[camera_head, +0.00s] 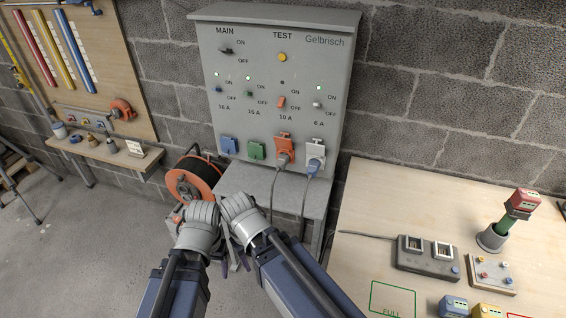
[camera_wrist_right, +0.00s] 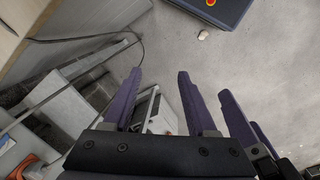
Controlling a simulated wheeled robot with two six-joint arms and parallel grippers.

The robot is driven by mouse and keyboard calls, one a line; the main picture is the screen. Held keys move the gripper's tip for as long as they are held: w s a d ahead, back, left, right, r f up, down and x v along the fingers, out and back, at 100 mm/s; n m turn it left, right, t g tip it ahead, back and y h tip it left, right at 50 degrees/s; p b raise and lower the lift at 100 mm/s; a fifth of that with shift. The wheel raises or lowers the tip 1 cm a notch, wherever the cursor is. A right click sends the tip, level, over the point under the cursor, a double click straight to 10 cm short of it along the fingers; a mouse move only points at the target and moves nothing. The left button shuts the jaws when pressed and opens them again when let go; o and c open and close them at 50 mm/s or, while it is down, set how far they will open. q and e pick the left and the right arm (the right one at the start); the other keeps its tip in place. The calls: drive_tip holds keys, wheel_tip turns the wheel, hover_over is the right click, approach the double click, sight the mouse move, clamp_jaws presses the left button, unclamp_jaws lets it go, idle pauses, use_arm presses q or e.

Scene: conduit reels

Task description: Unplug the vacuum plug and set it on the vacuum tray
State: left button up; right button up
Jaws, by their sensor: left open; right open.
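On the grey panel (camera_head: 271,75), a grey plug (camera_head: 283,158) with a cable sits in the orange 10 A socket. A grey-blue plug (camera_head: 314,164) with a cable sits in the white 6 A socket. I cannot tell which is the vacuum's. I cannot make out a labelled vacuum tray. My left gripper (camera_head: 226,260) and right gripper (camera_head: 244,254) are close together, below and left of the plugs; their fingers are partly hidden. The right wrist view shows the right gripper (camera_wrist_right: 160,78) open and empty, over the floor. Both grippers are apart from the plugs.
An orange cable reel (camera_head: 187,184) stands left of a grey stand (camera_head: 266,183) under the panel. The wooden table (camera_head: 395,190) at right carries a grey socket box (camera_head: 428,262) and other devices. A shelf (camera_head: 101,158) with small parts is at left.

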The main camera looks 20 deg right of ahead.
drive_tip(key=shift+o, duration=1.4)
drive_tip(key=w+d+f+m+t+h+b, duration=0.2)
drive_tip(key=w+d+f+m+t+b, duration=0.1)
drive_tip(key=w, duration=0.5)
drive_tip(key=d+f+m+b, duration=0.1)
drive_tip(key=d+b, duration=0.1)
drive_tip(key=b, duration=0.1)
drive_tip(key=shift+d+f+h, duration=0.15)
drive_tip(key=shift+d+h, duration=0.15)
drive_tip(key=shift+h, duration=0.1)
drive_tip(key=m+t+h+b, duration=0.65)
drive_tip(key=t+b, duration=0.55)
drive_tip(key=b, duration=0.3)
approach(282, 163)
drive_tip(key=w, duration=0.1)
drive_tip(key=w+d+f, duration=0.1)
drive_tip(key=shift+w+d+f+y, duration=0.15)
drive_tip(key=shift+w+f+y, duration=0.1)
drive_tip(key=shift+w+y, duration=0.1)
drive_tip(key=shift+x, duration=4.45)
drive_tip(key=shift+r, duration=0.1)
